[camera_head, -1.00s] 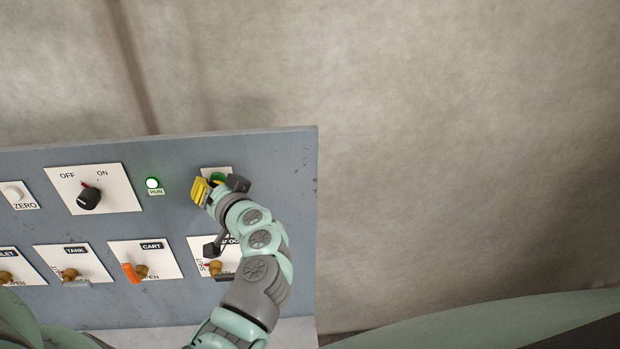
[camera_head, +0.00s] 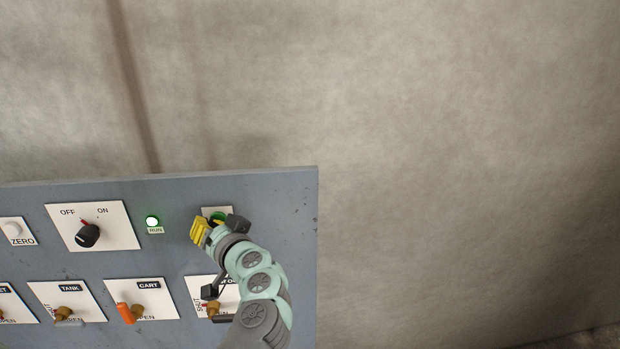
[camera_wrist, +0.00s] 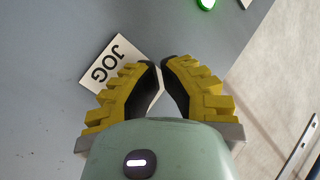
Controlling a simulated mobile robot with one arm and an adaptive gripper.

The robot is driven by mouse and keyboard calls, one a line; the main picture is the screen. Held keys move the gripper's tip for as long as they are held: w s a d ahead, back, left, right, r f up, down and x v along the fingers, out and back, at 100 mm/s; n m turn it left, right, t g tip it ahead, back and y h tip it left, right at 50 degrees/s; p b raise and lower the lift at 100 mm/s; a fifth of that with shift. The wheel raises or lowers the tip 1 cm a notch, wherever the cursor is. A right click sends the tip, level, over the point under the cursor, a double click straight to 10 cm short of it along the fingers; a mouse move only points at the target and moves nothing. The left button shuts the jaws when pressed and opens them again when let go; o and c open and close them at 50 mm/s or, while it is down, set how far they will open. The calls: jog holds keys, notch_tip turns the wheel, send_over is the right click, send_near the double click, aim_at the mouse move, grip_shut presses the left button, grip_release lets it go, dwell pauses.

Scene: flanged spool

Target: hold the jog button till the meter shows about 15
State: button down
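In the wrist view the plate (camera_wrist: 118,62) carries the word JOG; the button is hidden behind my fingertips. My gripper (camera_wrist: 161,66) has yellow ribbed fingers with dark pads, and the tips are together with only a sliver between them. It is empty and at the jog plate (camera_head: 216,227); I cannot tell whether it presses the button. No meter shows in either view.
A lit green RUN lamp (camera_head: 152,221), an OFF/ON knob (camera_head: 88,235) and a ZERO button (camera_head: 13,229) are left of my gripper. Valve handles, including an orange CART handle (camera_head: 126,313), line the row below. Right of the panel is bare wall (camera_head: 450,180).

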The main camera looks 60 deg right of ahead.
jog(key=shift+s+a, duration=0.6)
jog(key=shift+s, duration=0.05)
jog(key=s+a+b, duration=0.2)
jog(key=s+a, duration=0.1)
jog(key=shift+s+a, duration=0.15)
jog(key=shift+a, duration=0.25)
dwell(0.3)
